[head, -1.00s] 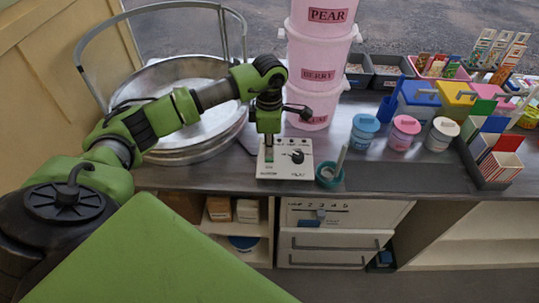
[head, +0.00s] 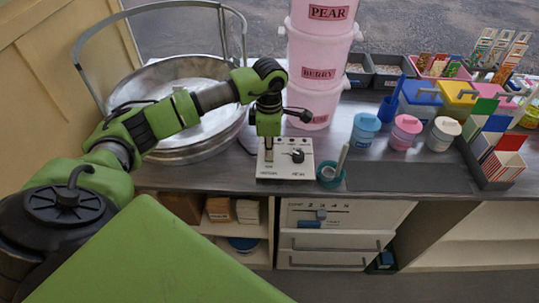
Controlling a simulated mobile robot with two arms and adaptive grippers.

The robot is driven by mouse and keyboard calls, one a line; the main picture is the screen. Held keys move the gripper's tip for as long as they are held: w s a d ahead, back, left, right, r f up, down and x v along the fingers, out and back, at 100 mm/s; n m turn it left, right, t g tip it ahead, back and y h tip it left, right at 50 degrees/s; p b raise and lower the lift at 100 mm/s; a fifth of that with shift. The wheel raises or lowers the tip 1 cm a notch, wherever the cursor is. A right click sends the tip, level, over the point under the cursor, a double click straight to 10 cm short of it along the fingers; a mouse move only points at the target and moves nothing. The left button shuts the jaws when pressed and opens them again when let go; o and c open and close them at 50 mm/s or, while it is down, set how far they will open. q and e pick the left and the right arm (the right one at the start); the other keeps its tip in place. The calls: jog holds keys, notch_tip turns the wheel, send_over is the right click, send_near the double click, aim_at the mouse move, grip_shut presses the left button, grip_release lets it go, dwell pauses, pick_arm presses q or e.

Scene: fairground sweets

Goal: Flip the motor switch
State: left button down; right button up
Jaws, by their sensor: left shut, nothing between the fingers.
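A light control box (head: 284,173) stands near the front edge of the counter, with a black knob (head: 297,155) on the right of its sloped top. Small print runs along its front. My left gripper (head: 268,159) points straight down over the left part of the box. It is shut with nothing in it, and its tips are at or just above the panel. The motor switch cannot be made out; the gripper covers that left part of the panel. Whether the tips touch a switch, I cannot tell. My right gripper is not in view.
A large metal bowl (head: 160,152) with a rail stands left of the box. Pink stacked tubs (head: 318,75) stand behind it. A teal cup (head: 331,183) with a stick is close on its right. Several lidded jars (head: 366,132) stand farther right; a dark mat (head: 410,178) lies bare in front.

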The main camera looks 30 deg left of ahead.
pick_arm(q)
jog(key=shift+f, duration=0.25)
jog(key=shift+r, duration=0.1)
jog(key=shift+r+p, duration=1.85)
jog(key=shift+r, duration=1.65)
jog(key=shift+s+f, duration=0.1)
jog(key=shift+f, duration=0.05)
